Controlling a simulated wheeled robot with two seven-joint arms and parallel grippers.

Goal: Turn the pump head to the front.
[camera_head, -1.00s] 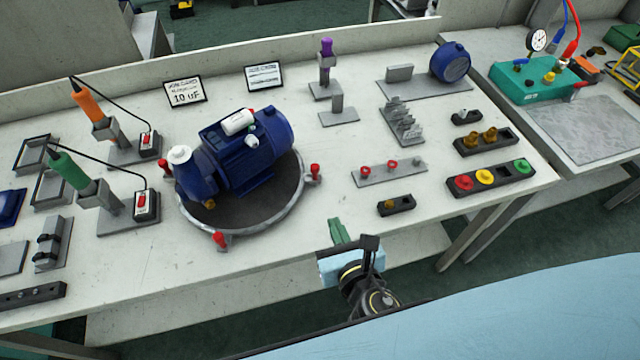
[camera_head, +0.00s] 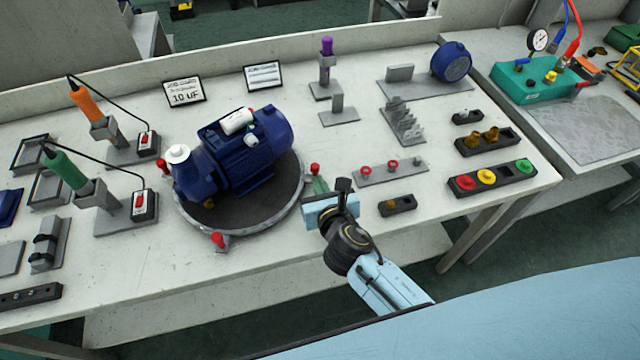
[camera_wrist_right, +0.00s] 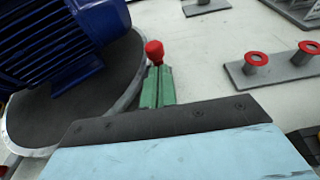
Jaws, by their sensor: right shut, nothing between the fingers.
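The blue pump motor (camera_head: 243,145) lies on a round dark turntable (camera_head: 262,211) with a grey rim. The pump head (camera_head: 192,178), with a white cap on its top, points to the left of the picture. Red knobs (camera_head: 218,240) stand around the rim. My right gripper (camera_head: 318,186) is shut and empty at the rim's right side. In the right wrist view its green fingers (camera_wrist_right: 158,88) are together, right by a red knob (camera_wrist_right: 154,50); I cannot tell whether they touch it. My left gripper is not in view.
Right of the gripper are a grey plate with red rings (camera_head: 391,172) and a small dark block (camera_head: 397,205). Two soldering-iron-like tools (camera_head: 69,170) in stands are on the left. The bench front before the turntable is clear.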

